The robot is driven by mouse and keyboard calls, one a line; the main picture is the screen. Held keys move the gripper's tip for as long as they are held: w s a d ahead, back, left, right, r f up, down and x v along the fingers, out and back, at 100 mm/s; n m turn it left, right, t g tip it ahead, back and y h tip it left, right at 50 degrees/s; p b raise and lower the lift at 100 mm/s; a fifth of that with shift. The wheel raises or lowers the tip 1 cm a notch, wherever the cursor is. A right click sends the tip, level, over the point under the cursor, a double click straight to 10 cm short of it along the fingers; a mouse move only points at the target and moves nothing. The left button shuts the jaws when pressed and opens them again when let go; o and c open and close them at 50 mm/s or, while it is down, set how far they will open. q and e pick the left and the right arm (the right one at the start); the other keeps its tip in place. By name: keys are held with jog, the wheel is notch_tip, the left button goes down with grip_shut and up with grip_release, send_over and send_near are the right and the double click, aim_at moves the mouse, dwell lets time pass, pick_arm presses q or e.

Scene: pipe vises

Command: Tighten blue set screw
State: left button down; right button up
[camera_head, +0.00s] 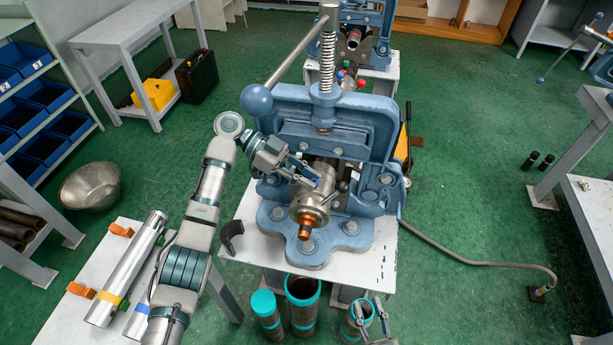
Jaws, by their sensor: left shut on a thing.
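A blue-grey pipe vise (378,140) stands on a white stand and holds a metal cylindrical fitting (312,205) with a copper-coloured end (305,231) facing me. My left gripper (318,190) reaches in from the left and its fingers are closed at the left and upper side of the fitting. A small blue piece shows at its fingertips and looks like the blue set screw (326,200); the fingers hide most of it. My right gripper (372,308) is low at the bottom edge, fingers apart and empty, in front of the stand.
Teal-rimmed cylinders (303,291) stand below the stand's front edge. Metal tubes (126,268) lie on a white table at left. A second vise (360,42) with red, green and blue knobs stands behind.

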pick_arm(q)
jog(key=shift+w+r, duration=0.1)
jog(key=shift+r, duration=0.3)
jog(key=c, duration=1.2)
grip_release()
jog(key=shift+o, duration=0.7)
jog(key=shift+f, duration=0.25)
jog(key=v, duration=0.7)
jog(key=shift+w+a, duration=0.2)
jog(key=shift+w, duration=0.05)
